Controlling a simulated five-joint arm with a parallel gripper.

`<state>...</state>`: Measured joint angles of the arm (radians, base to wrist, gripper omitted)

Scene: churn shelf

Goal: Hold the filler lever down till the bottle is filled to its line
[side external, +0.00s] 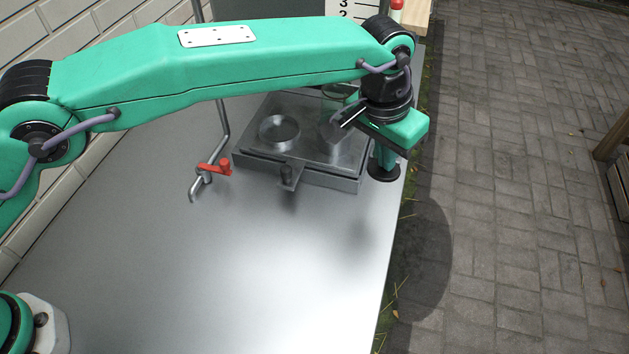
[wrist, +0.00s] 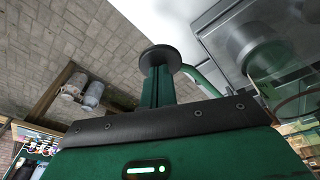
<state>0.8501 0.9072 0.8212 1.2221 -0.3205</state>
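My gripper (side external: 384,160) hangs at the right edge of the steel bench. A green finger with a black round pad shows, just right of a low steel filler base (side external: 318,175); it also shows in the wrist view (wrist: 160,65). I cannot tell whether my gripper is open or shut; nothing is seen held in it. A clear glass vessel (side external: 338,91), perhaps the bottle, is partly hidden behind my arm. Glass (wrist: 285,68) also shows at right in the wrist view. Its fill level and line cannot be made out. I cannot identify the filler lever with certainty.
A red-handled tap (side external: 214,168) stands left of the base. A steel ring (side external: 279,131) sits on the base, and a small bracket with a peg (side external: 288,177) juts from its front. The front of the bench (side external: 210,270) is clear. Paving lies beyond the right edge.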

